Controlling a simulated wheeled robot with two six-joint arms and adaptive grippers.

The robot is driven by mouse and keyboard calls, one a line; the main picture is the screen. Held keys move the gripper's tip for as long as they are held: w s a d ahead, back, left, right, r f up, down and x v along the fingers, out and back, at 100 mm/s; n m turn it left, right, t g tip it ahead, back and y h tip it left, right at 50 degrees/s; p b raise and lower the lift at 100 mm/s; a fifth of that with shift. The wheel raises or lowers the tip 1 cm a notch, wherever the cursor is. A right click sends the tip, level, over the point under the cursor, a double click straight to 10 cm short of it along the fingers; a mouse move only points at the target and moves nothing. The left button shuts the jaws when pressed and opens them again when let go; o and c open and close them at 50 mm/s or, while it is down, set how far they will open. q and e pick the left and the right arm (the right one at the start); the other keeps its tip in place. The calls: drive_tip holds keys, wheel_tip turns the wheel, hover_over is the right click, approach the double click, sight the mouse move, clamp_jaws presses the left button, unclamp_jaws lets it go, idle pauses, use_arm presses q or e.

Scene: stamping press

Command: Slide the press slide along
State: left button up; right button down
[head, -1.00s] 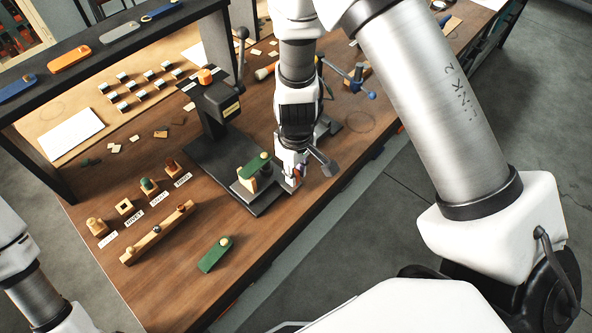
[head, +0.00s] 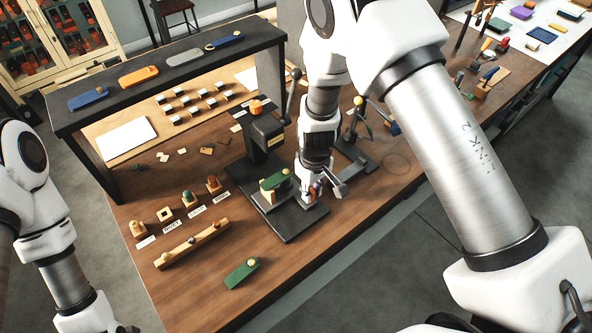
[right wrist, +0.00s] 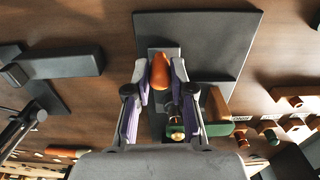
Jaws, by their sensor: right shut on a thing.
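The stamping press (head: 268,135) stands on the bench with its dark base plate (head: 290,228). A green keytag with a pale knob (head: 275,179) sits on a wooden block at the press. My right gripper (head: 312,190) is low over the base plate, beside the green piece. In the right wrist view, its purple-padded fingers (right wrist: 160,80) close on an orange handle (right wrist: 160,68) at the press slide.
A wooden rail (head: 190,245) and a loose green tag (head: 241,272) lie left of the press. Several small wooden stamps stand behind labels. A dark shelf (head: 170,75) spans the back. A lever fixture (head: 357,130) stands right of the gripper.

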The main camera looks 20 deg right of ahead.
drive_tip(key=shift+w+a, duration=0.25)
drive_tip(key=shift+w, duration=0.3)
drive_tip(key=shift+w+a+b, duration=0.1)
drive_tip(key=shift+w+a, duration=0.2)
drive_tip(key=shift+w, duration=0.55)
drive_tip(key=shift+w+a+b, duration=0.1)
drive_tip(key=shift+w+a, duration=0.15)
drive_tip(key=shift+w, duration=0.6)
drive_tip(key=shift+w+a+b, duration=0.1)
drive_tip(key=shift+w+a, duration=0.2)
drive_tip(key=shift+w, duration=0.55)
drive_tip(key=c, duration=0.9)
unclamp_jaws()
wheel_tip(320, 180, up, 12)
drive_tip(key=shift+f, duration=0.1)
